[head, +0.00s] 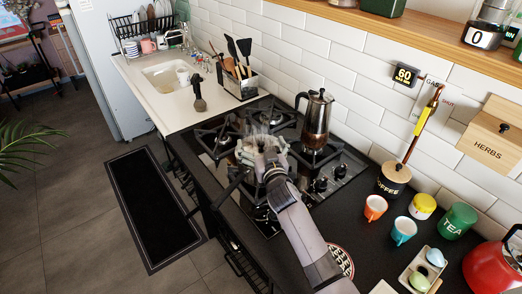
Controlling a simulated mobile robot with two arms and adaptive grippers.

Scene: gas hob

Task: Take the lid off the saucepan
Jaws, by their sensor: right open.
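The saucepan sits on the hob (335,178) at its middle front, mostly hidden behind my right gripper. A dark handle (232,186) sticks out from it toward the lower left. A pale, partly see-through round shape (246,151) at the gripper is probably the lid; its knob cannot be made out. My right gripper (262,146) is open and directly over the pan in this view. Whether its fingers touch the lid or stand around its knob cannot be told. My left gripper is not in view.
A tall metal coffee pot (316,115) stands on the back right burner. A utensil holder (238,84) is behind the hob. An orange cup (375,207), a teal cup (403,231) and a coffee jar (394,180) stand on the right counter. The white counter (172,113) has free room.

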